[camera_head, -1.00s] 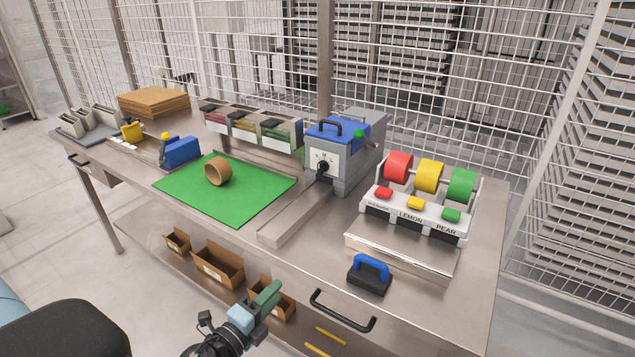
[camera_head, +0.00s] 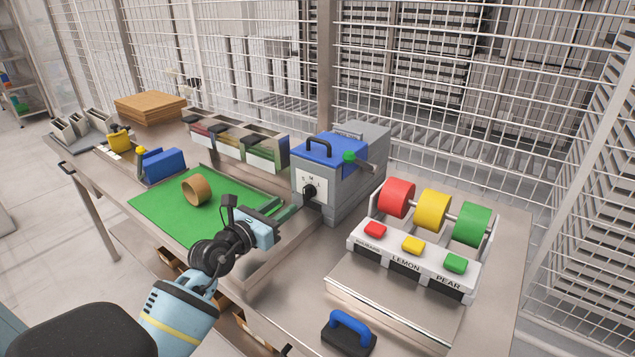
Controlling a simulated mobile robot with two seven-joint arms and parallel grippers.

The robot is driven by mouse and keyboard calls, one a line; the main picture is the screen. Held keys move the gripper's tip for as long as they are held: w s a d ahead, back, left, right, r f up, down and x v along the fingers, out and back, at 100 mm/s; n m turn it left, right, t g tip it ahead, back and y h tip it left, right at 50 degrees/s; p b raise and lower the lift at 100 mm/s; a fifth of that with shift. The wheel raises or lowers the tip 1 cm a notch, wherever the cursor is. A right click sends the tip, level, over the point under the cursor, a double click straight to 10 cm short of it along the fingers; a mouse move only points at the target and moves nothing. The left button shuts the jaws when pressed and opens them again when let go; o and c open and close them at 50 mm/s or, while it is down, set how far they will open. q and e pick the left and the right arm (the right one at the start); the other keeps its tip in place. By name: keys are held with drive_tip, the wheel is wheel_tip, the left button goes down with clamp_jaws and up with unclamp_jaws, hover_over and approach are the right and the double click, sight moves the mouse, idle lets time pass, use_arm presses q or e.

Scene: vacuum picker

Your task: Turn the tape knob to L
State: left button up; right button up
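The tape knob (camera_head: 310,192) is a small black knob on a white dial plate on the front of the grey tape machine (camera_head: 345,192). The machine has a blue top with a black handle and a green knob at its side. Small letters show around the knob; which one it points to is too small to tell. My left gripper (camera_head: 290,204) reaches over the green mat towards the dial. Its two green fingers are a little apart with nothing between them, and the tips are short of the knob. My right gripper is out of view.
A metal chute (camera_head: 290,247) runs forward below the machine. A label dispenser (camera_head: 412,245) with red, yellow and green rolls is at right. A blue-handled black block (camera_head: 348,335) lies in front.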

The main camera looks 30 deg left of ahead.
sight(304, 189)
use_arm(q)
drive_tip(key=shift+w, duration=0.3)
drive_tip(key=shift+r, duration=0.15)
drive_tip(key=shift+w, duration=0.15)
drive_tip(key=shift+w+d, duration=0.15)
drive_tip(key=shift+w, duration=1.65)
drive_tip(key=shift+w+d, duration=0.15)
drive_tip(key=shift+w, duration=1.6)
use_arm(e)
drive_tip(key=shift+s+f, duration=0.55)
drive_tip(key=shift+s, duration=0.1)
use_arm(q)
drive_tip(key=shift+c, duration=0.2)
clamp_jaws()
